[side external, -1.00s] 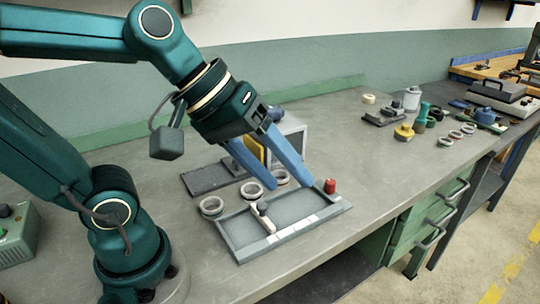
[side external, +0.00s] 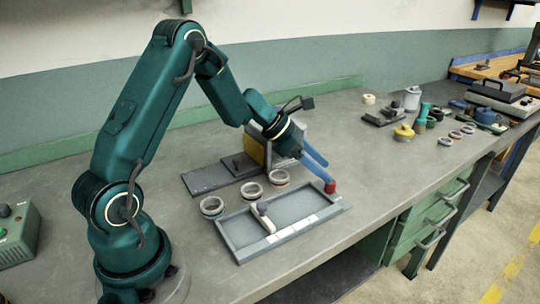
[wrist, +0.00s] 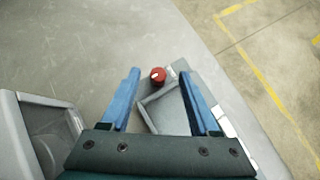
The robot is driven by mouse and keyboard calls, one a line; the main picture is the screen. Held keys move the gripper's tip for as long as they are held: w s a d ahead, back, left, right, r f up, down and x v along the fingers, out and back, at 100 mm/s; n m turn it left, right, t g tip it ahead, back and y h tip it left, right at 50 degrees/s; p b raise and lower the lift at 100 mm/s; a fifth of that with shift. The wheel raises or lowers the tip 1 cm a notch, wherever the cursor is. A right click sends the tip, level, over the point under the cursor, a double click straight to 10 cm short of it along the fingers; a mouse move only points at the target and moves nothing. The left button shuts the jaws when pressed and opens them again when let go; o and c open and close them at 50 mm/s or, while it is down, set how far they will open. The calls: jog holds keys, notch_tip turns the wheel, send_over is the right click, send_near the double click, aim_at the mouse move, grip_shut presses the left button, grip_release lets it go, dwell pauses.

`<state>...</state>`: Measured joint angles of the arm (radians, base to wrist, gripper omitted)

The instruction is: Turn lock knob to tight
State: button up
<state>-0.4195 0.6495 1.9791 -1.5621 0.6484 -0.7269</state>
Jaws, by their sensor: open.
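The red lock knob (side external: 330,187) stands at the far right corner of the grey tray (side external: 240,251). In the wrist view the knob (wrist: 157,74) has a short white mark on its top. My gripper (side external: 327,173) is open, with its blue fingers slanting down to the knob. In the wrist view the gripper (wrist: 159,71) has one fingertip on each side of the knob, with gaps showing to both. Whether the fingertips are level with the knob in height is hard to tell.
Several rings (side external: 252,191) stand behind the tray. A grey machine with a yellow part (side external: 254,150) stands close behind my gripper. A pale bar with a dark knob (side external: 263,211) crosses the tray. The bench's front edge is close by; bench right of the red knob is clear.

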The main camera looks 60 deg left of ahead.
aim_at(330, 186)
jog(key=shift+s+a+f, duration=0.15)
jog(key=shift+f, duration=0.6)
jog(key=shift+x, duration=2.3)
jog(key=shift+r, duration=0.1)
grip_shut()
